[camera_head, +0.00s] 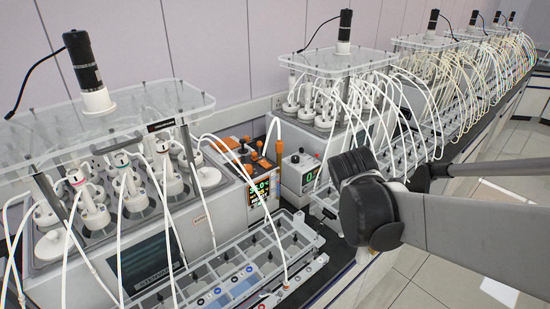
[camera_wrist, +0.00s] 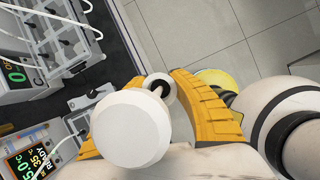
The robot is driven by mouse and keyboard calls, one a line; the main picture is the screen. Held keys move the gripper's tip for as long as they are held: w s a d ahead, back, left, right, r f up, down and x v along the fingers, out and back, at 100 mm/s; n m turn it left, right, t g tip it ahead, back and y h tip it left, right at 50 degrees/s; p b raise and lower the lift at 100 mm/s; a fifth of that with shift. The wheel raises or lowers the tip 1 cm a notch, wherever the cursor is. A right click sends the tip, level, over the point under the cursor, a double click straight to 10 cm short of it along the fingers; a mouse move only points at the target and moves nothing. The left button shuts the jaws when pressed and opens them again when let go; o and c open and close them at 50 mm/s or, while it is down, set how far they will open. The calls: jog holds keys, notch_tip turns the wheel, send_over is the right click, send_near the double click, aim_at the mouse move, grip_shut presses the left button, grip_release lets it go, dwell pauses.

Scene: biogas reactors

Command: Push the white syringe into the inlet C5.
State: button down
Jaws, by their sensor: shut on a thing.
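In the wrist view, my gripper (camera_wrist: 158,86) has its two yellow fingers shut on the white syringe (camera_wrist: 130,128). The syringe's broad white round end faces the camera and covers part of the fingers. A smaller white ring with a thin dark rod shows beyond it, between the fingers. The far tip of the syringe is hidden. In the head view my arm comes in from the right, and I cannot make out the gripper or the syringe there. No inlet can be read as C5 in either view. In the wrist view the floor lies beyond the gripper.
The near reactor unit (camera_head: 140,190) has a clear top plate, white vessels and tubes. A rack with a row of ports (camera_head: 240,270) stands before it. More reactors (camera_head: 340,90) line the bench to the back right. The tiled floor (camera_head: 400,285) beside the bench is clear.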

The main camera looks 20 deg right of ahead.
jog(key=shift+r+p, duration=1.25)
jog(key=shift+r, duration=0.2)
